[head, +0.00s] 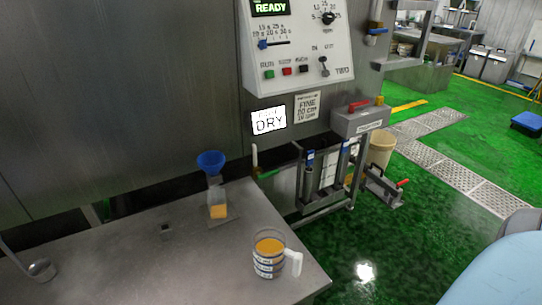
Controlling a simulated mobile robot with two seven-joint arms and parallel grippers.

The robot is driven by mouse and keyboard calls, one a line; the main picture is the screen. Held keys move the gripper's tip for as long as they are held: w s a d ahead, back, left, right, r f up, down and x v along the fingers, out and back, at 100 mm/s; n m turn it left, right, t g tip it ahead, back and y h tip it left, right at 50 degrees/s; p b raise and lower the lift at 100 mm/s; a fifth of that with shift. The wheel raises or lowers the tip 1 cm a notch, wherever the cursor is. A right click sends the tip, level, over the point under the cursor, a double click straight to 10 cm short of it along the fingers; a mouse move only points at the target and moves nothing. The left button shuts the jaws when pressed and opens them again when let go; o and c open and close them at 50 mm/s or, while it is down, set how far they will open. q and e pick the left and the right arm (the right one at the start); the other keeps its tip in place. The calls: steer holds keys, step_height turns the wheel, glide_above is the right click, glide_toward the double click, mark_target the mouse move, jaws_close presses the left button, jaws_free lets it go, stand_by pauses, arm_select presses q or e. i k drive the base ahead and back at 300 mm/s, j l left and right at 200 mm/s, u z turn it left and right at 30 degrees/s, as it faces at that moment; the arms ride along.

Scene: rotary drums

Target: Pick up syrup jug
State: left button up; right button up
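A clear jug (268,258) with a white handle, marking bands and amber liquid inside stands upright on the steel table (130,252), near its front right corner. Its handle points right. I take it to be the syrup jug. Neither of my grippers is in the head view. A pale blue rounded shape at the lower right edge may be part of my arm; I cannot tell for sure. Nothing touches the jug.
A blue funnel (211,160) sits above a clear container with amber contents behind the jug. A ladle (40,268) lies at the table's left. A control panel (298,45) hangs above. A wheeled rack (325,180) stands beyond the table's right edge.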

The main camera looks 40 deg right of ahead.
mark_target(270, 250)
steer(key=z, duration=1.15)
